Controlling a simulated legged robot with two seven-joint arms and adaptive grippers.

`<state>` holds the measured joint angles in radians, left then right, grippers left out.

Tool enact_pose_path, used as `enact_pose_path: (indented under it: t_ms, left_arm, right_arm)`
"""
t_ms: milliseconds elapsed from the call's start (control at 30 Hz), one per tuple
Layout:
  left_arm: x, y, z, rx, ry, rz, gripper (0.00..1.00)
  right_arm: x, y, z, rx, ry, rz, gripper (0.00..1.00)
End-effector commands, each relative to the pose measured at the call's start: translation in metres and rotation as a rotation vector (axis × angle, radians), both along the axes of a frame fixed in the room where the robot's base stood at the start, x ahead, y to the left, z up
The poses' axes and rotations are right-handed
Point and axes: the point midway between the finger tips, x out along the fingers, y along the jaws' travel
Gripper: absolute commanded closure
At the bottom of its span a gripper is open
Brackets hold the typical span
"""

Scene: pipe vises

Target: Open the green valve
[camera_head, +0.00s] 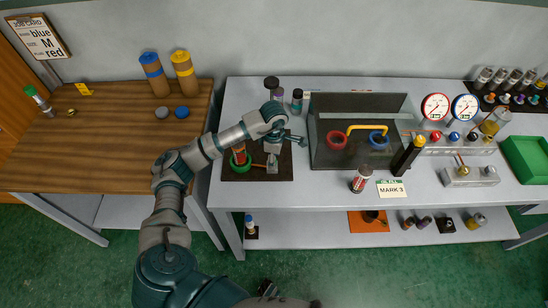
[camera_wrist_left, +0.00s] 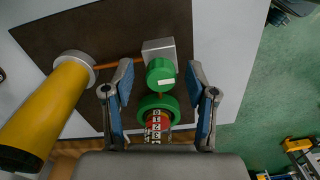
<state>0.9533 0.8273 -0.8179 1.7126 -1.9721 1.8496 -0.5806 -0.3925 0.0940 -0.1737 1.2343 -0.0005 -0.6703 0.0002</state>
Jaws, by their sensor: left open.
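The green valve shows in the left wrist view as a round green cap (camera_wrist_left: 160,73) beside a metal block (camera_wrist_left: 159,50) and a green ring (camera_wrist_left: 158,106). A red, black and white numbered drum (camera_wrist_left: 156,126) sits by the ring. In the head view the green ring (camera_head: 240,163) lies on the dark mat, partly behind my arm. My left gripper (camera_head: 298,139) is over the mat. Its open fingers (camera_wrist_left: 160,95) appear on either side of the green parts in the wrist view, with nothing held. Contact cannot be told.
A dark, clear-fronted box (camera_head: 355,135) with red and blue rings stands right of the mat. Bottles (camera_head: 296,101) stand behind. The front table edge is close.

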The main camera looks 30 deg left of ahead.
Motion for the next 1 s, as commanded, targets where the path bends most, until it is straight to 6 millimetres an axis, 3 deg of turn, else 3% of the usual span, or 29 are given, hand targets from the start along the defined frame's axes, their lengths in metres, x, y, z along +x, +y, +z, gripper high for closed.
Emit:
enact_pose_path:
  t_ms: [167, 400, 767, 1000]
  left_arm:
    - [-0.0003, 0.0009, 0.0, -0.001, 0.0, 0.0, 0.43]
    - [0.0001, 0.001, -0.0001, 0.0, 0.001, 0.001, 1.0]
    - [0.0008, 0.0011, 0.0003, 0.0, 0.0, 0.043, 1.0]
    - [0.0015, 0.001, 0.001, -0.001, -0.001, 0.184, 1.0]
  right_arm:
    - [-0.0002, -0.0006, 0.0001, -0.001, 0.001, 0.0, 0.6]
    - [-0.0003, -0.0003, 0.0, 0.0, 0.0, 0.0, 0.6]
    - [-0.0003, -0.0002, 0.0006, 0.001, -0.003, 0.0, 0.6]
    - [-0.0066, -0.0011, -0.0026, 0.001, -0.001, 0.0, 0.6]
